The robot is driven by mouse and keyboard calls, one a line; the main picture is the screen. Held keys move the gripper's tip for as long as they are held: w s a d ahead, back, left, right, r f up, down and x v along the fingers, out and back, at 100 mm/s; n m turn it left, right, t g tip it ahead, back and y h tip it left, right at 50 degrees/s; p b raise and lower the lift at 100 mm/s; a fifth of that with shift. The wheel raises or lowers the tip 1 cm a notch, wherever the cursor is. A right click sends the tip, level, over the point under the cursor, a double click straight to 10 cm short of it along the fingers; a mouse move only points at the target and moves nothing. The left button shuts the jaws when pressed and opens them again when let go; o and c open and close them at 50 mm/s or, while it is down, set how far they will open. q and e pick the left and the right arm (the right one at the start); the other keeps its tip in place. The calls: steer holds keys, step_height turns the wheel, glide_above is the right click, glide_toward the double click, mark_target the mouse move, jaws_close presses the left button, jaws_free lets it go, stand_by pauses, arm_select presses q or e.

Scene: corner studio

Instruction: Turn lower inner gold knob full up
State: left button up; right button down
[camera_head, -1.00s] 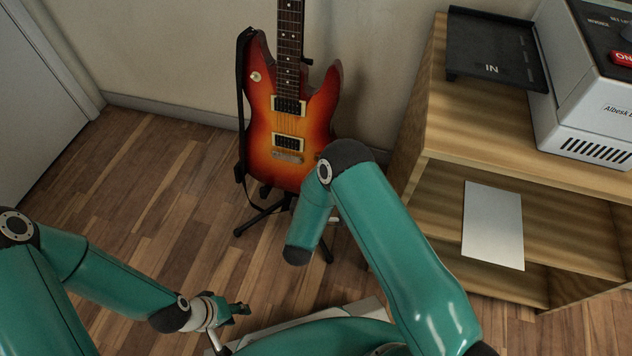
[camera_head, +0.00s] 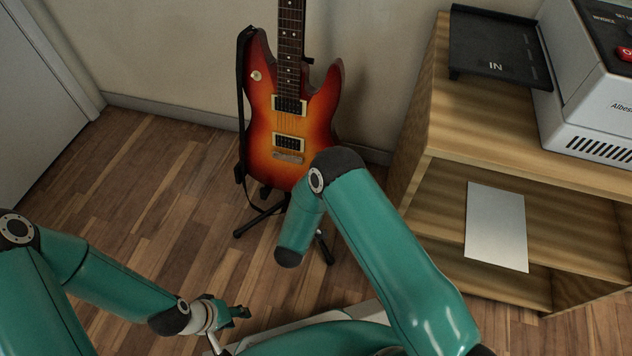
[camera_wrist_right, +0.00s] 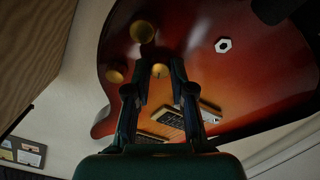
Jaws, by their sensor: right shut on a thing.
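The sunburst electric guitar (camera_head: 290,160) stands upright on a black stand by the wall. Its knobs are hidden behind my right arm in the head view. The right wrist view shows three gold knobs on the guitar body: a large-looking one (camera_wrist_right: 142,31), one at the left (camera_wrist_right: 115,73), and the inner one nearest the pickups (camera_wrist_right: 160,70). My right gripper (camera_wrist_right: 160,72) has its fingers on either side of this inner knob and is shut on it. My left gripper (camera_head: 236,315) is low at the left, away from the guitar; its jaws are too small to read.
A wooden cabinet (camera_head: 434,140) stands close at the right, with a black tray (camera_head: 492,45) marked IN and a grey machine (camera_head: 590,90) on top. A white sheet (camera_head: 496,227) lies on its shelf. The wooden floor (camera_head: 150,190) at the left is clear.

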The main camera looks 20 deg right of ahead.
steer(key=shift+w+a+m+g+y+b, duration=0.1)
steer(key=shift+m+g+b, duration=0.45)
steer(key=shift+m, duration=4.75)
steer(key=shift+s+d+m+g+y+b, duration=0.1)
steer(key=shift+m+g+b, duration=0.45)
steer(key=shift+m, duration=4.75)
steer(key=shift+w+a+m+g+y+b, duration=0.1)
steer(key=shift+m+g+b, duration=0.45)
steer(key=shift+m, duration=4.75)
steer(key=shift+r+t, duration=0.1)
steer(key=shift+t, duration=0.15)
steer(key=c, duration=1.3)
jaws_free()
steer(key=shift+o, duration=0.2)
